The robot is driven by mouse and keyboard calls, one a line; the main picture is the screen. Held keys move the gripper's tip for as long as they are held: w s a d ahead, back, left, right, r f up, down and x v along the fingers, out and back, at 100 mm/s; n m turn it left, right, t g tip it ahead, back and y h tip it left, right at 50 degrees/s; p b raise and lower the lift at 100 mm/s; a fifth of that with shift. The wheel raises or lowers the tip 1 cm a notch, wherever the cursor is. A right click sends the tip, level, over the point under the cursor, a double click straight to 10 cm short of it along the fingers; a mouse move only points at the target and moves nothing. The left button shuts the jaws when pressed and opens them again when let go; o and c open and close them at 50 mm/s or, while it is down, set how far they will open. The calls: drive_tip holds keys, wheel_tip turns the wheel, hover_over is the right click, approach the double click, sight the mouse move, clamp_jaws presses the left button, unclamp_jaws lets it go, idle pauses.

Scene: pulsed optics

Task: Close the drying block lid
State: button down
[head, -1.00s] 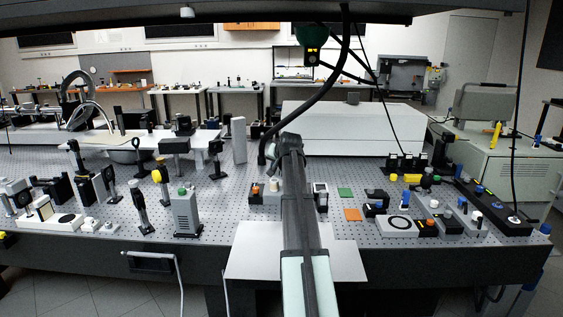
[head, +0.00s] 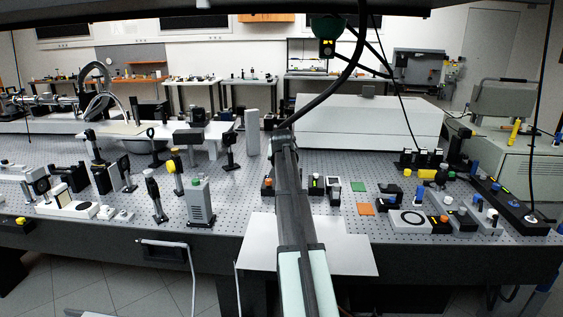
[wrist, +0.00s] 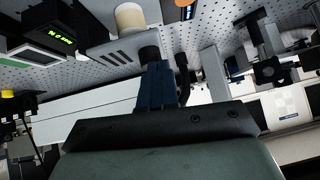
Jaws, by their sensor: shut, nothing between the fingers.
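In the wrist view, a grey block with dark slots (wrist: 117,52) lies just left of the fingertips of my gripper (wrist: 151,60). It may be the drying block or its lid; I cannot tell which, nor how far the lid is open. A cream cylinder (wrist: 130,18) stands beside it. My gripper is shut and empty, its blue-grey fingers together. Whether the fingertips touch the block is unclear. In the head view my own arm hides the gripper and the spot around it.
A black box with a lit display (head: 318,185) and a small screen device (head: 333,191) stand right of my arm. A black unit with an orange knob (head: 267,187) stands left. A grey tower (head: 199,204) stands left.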

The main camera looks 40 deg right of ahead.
drive_tip(key=shift+r, duration=0.2)
drive_tip(key=shift+r, duration=0.9)
drive_tip(key=w+r+v, duration=0.1)
drive_tip(key=v, duration=1.1)
drive_tip(key=shift+w+r, duration=0.3)
drive_tip(key=shift+r, duration=0.15)
drive_tip(key=shift+d, duration=0.1)
